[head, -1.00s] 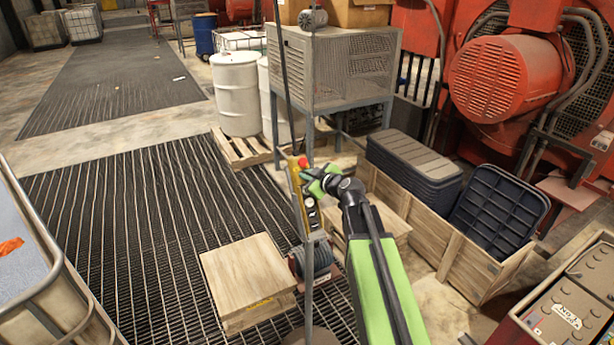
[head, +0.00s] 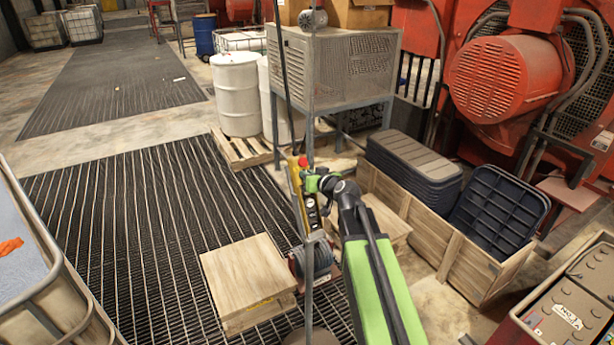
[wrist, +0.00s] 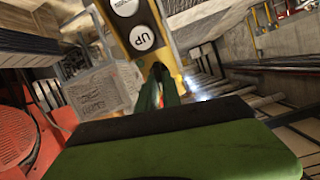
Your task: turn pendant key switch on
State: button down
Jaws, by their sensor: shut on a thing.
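The yellow pendant (head: 296,183) hangs upright on a pole, with a red button (head: 303,161) near its top and dark and pale controls lower down. In the wrist view the pendant (wrist: 176,52) shows close up, with a round button marked UP (wrist: 142,38). My green gripper (head: 312,183) reaches the pendant's face from the right, below the red button. In the wrist view my gripper's fingers (wrist: 162,88) are close together against the pendant, shut on a small part there, seemingly the key switch. That part is hidden by the fingers, so its angle does not show.
A wooden crate (head: 447,246) with dark bins is on the right. Open grating lies to the left.

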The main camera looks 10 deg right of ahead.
jog(key=shift+f+m+h, duration=0.1)
jog(key=shift+m+h, duration=0.2)
jog(key=shift+m, duration=1.7)
jog(key=c, duration=1.5)
grip_release()
